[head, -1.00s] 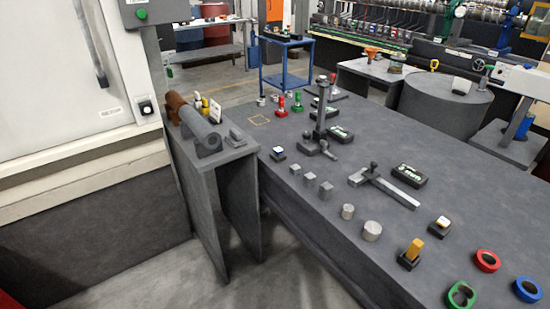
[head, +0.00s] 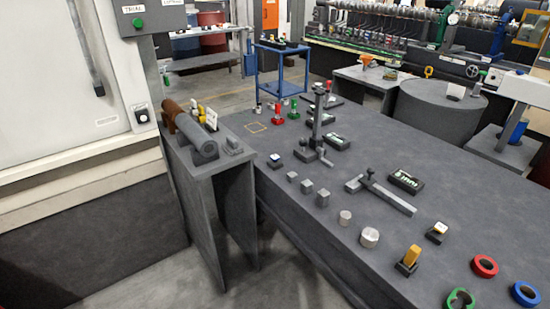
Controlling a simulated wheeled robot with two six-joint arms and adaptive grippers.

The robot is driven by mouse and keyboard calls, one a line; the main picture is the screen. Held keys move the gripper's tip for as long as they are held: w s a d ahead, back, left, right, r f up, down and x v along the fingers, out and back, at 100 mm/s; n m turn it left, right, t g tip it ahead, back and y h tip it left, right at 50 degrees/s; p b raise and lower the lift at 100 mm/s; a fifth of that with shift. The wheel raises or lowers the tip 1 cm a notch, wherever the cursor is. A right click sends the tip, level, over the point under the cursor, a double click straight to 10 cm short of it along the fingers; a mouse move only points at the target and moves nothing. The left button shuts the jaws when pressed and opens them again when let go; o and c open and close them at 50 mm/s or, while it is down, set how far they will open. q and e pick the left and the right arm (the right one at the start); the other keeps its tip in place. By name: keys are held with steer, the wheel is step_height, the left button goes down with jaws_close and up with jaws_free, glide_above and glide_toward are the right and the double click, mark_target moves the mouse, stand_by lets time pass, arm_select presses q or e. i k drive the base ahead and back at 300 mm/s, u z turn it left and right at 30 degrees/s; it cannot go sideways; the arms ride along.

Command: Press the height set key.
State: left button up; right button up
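A dark height gauge (head: 316,125) with an upright column stands on the grey bench (head: 345,205). A dark readout box (head: 337,142) lies beside it. A small dark key block with a white and blue top (head: 275,160) sits left of the gauge, near the bench edge. A similar block with a white and yellow top (head: 437,231) sits farther right, near a lying caliper-like gauge (head: 380,193) and its readout box (head: 405,181). The labels are too small to read, so I cannot tell which is the height set key. Neither of my grippers is in view.
Several metal blocks and cylinders (head: 369,237) line the bench's near edge. An orange block in a holder (head: 408,261) and red (head: 485,266), green and blue rings lie at right. A side stand (head: 205,175) with a grey cylinder adjoins at left. Open floor lies in front.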

mark_target(274, 157)
steer(key=u, duration=1.7)
steer(key=i, duration=2.6)
steer(key=z, duration=2.25)
steer(key=i, duration=0.15)
